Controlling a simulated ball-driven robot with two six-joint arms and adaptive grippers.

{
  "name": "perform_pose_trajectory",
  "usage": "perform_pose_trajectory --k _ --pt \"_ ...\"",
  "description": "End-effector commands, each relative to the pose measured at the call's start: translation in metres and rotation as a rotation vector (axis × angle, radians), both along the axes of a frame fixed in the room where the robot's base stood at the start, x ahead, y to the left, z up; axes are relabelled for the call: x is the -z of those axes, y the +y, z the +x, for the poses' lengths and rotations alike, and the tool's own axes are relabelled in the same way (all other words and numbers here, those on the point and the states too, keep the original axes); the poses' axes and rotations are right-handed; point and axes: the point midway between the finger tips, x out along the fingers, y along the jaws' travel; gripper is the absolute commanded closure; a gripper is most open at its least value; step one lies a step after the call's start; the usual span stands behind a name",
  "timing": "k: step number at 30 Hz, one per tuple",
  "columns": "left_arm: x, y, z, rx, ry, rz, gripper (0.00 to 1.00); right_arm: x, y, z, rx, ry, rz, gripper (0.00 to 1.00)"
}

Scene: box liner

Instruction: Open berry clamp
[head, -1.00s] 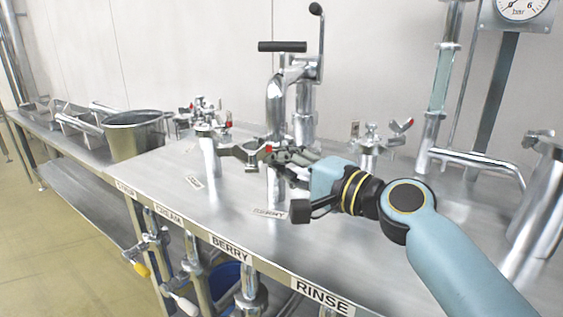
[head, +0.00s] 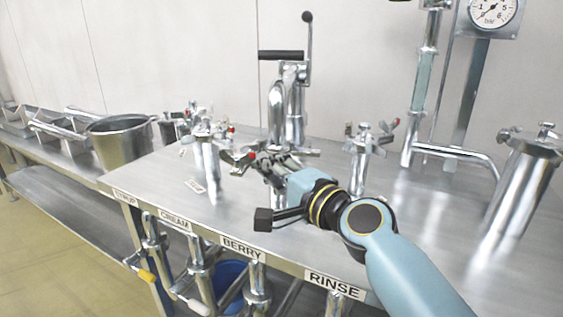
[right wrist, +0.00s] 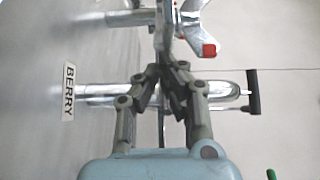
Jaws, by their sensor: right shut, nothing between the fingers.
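The BERRY post (head: 277,192) stands behind the BERRY label, partly hidden by my right arm. My right gripper (head: 258,155) is shut and empty, pointing left across the post at clamp height. A silver wing with a red tip lies by the fingertips. In the right wrist view, my right gripper's fingers (right wrist: 168,62) meet just left of this red-tipped wing (right wrist: 200,42). I cannot tell whether they touch, or whether the wing belongs to the berry clamp. The pipe behind the fingers (right wrist: 105,90) stands beside the BERRY label (right wrist: 69,91). My left gripper is out of view.
A clamped post (head: 208,165) stands to the left and another (head: 359,165) to the right. A tall pipe with a black handle (head: 280,55) rises behind the gripper. A metal bucket (head: 120,140) stands far left.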

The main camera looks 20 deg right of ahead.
Motion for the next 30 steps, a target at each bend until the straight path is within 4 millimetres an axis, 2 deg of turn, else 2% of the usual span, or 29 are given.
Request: perform_pose_trajectory --k 4,30 --pt "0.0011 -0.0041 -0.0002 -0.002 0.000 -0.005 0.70 0.0010 0.0004 0.0000 -0.001 0.001 0.001 1.00" --pt "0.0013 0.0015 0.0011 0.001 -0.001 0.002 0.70 0.0010 -0.0008 0.0021 -0.001 0.001 0.000 1.00"
